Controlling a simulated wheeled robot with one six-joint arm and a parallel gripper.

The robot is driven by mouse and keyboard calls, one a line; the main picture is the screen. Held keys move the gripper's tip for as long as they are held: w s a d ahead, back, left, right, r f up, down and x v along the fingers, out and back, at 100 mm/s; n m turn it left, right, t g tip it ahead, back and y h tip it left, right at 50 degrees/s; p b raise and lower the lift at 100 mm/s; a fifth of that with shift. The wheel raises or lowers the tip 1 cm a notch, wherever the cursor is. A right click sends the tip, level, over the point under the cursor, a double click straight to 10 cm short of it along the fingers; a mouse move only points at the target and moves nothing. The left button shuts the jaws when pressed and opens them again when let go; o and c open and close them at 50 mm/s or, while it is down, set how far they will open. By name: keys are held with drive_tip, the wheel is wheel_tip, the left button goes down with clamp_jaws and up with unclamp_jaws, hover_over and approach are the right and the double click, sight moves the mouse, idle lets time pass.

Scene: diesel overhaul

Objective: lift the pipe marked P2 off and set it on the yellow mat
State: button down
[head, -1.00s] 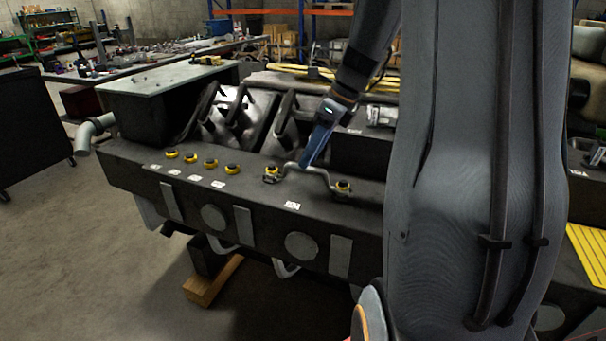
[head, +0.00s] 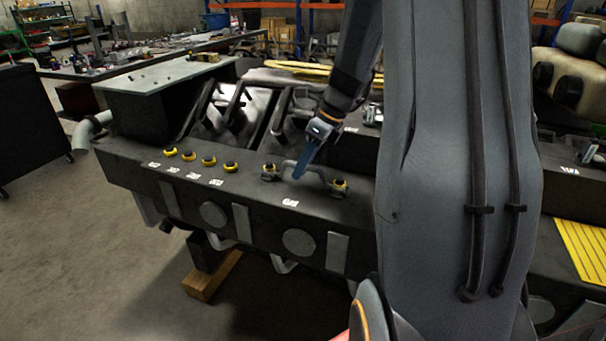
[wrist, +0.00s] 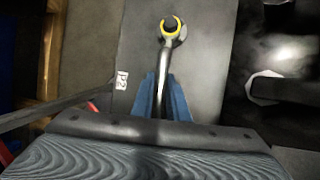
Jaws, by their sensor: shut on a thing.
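The grey bent pipe (head: 285,164) lies on the dark engine block, its two ends at yellow-ringed fittings (head: 269,171) and (head: 340,186). My gripper (head: 299,174) reaches down from above, its blue fingers shut on the pipe's middle. In the wrist view, the pipe (wrist: 164,60) runs between the blue fingers (wrist: 161,97) to a yellow-ringed end. A white label reading P2 (wrist: 122,80) is on the block beside it. The pipe's near end is hidden there by my gripper. A yellow mat with dark lines (head: 582,246) lies at the right.
Several yellow-ringed fittings (head: 208,161) with white labels stand in a row left of the pipe. A grey-topped box (head: 165,80) stands at the block's left end. My arm hides the stretch between the pipe and the mat.

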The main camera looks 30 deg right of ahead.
drive_tip(key=shift+r, duration=0.1)
wheel_tip(320, 180, up, 10)
drive_tip(key=shift+f+b, duration=0.25)
drive_tip(key=shift+b, duration=0.55)
drive_tip(key=shift+r+p, duration=0.8)
drive_tip(key=shift+r, duration=0.1)
drive_tip(key=shift+r+p, duration=0.45)
drive_tip(key=shift+p, duration=0.05)
wheel_tip(320, 180, up, 3)
drive_tip(key=p, duration=0.4)
drive_tip(key=shift+f, duration=0.1)
drive_tip(key=shift+f, duration=0.1)
